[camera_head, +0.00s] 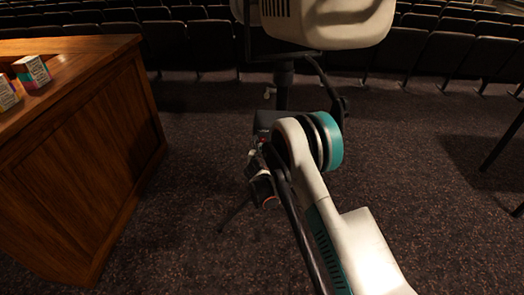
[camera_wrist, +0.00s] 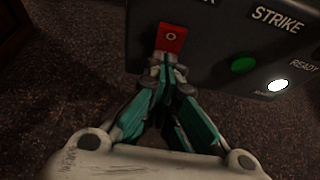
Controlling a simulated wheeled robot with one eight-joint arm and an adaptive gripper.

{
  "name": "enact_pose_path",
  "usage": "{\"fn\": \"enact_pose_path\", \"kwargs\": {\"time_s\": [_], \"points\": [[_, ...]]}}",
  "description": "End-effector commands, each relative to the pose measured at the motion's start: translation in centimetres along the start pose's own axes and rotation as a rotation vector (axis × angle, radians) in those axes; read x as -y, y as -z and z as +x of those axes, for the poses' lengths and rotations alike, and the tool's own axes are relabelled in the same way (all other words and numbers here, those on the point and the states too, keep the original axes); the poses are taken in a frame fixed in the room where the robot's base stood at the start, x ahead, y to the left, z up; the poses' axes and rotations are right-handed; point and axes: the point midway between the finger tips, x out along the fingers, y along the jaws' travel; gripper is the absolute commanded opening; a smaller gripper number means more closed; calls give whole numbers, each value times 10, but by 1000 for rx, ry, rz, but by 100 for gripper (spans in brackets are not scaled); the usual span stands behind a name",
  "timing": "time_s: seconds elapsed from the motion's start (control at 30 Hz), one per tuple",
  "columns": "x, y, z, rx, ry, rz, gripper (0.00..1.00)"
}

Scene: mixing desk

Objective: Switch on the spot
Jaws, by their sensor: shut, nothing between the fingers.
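The spot (camera_head: 330,22) is a large pale housing on a dark stand at the top of the head view, cut off by the frame. In the wrist view a dark control panel (camera_wrist: 215,60) carries a red switch (camera_wrist: 172,38) marked with an O, a green button (camera_wrist: 243,65) under STRIKE and a bright white lamp (camera_wrist: 278,85) beside READY. My gripper (camera_wrist: 168,72) is shut and empty, its tips at the lower edge of the red switch. I cannot tell whether they touch it. In the head view my arm hides much of the stand and panel area.
A wooden desk (camera_head: 80,150) stands at the left with small boxes (camera_head: 32,72) on it. Rows of dark seats (camera_head: 430,55) fill the back. The carpet (camera_head: 400,150) to the right is mostly open, with dark legs at the right edge.

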Motion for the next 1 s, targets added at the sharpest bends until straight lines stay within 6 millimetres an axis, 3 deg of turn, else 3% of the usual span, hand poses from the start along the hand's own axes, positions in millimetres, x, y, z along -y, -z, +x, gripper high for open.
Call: {"fn": "enact_pose_path", "kwargs": {"time_s": [0.47,1.0], "points": [[0,-16,-6,2,0,-1,0],[-6,-14,-14,2,1,-1,0]]}}
